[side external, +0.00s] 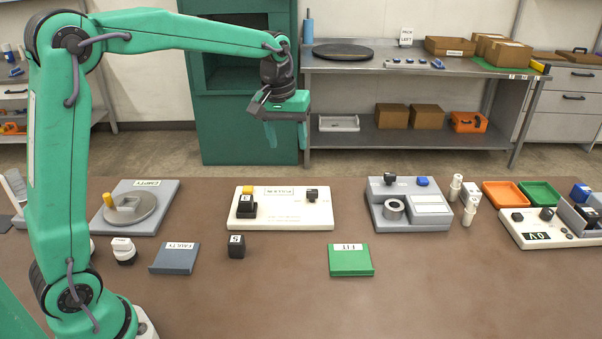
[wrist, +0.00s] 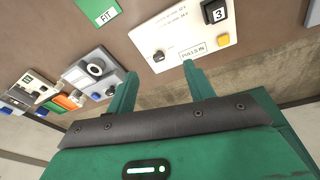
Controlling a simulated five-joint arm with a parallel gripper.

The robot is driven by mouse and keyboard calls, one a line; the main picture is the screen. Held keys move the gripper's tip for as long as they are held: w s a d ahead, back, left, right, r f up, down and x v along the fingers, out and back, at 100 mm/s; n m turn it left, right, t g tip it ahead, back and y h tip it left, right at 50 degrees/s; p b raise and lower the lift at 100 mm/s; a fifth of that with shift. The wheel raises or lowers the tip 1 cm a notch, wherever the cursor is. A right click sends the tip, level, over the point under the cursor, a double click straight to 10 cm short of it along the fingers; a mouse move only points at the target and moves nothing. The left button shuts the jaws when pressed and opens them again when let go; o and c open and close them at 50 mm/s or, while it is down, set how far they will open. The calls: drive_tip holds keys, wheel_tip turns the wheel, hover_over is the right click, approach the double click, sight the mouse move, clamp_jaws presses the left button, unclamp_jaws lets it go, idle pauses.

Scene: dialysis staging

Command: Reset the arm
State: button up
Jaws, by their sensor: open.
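My green gripper (side external: 287,132) is raised high above the back of the brown table, with its fingers pointing down, apart and with nothing between them. In the wrist view, the two fingers (wrist: 161,85) also stand apart and empty. Below it is a cream station (side external: 290,218) with a black knob, a yellow button and a black block (side external: 246,206) on it. In the wrist view this block (wrist: 214,11) bears a 3. Another labelled black block (side external: 236,246) stands on the table in front of the station, apart from the gripper.
A grey plate with a round disc (side external: 145,222) lies left, a grey station (side external: 375,220) right. A FAULTY tray (side external: 174,262) and green FIT tray (side external: 350,266) lie in front. Orange (side external: 504,186) and green (side external: 540,184) trays sit far right.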

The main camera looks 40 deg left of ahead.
drive_tip(key=s+d+r+m+t, duration=0.2)
drive_tip(key=s+r+m, duration=0.15)
drive_tip(key=s, duration=1.05)
drive_tip(key=s+f+m+t, duration=0.1)
drive_tip(key=s+f+m, duration=0.1)
drive_tip(key=s, duration=0.9)
drive_tip(key=shift+s+d+f+t, duration=0.15)
drive_tip(key=shift+s+f+t, duration=0.2)
drive_tip(key=shift+f, duration=0.15)
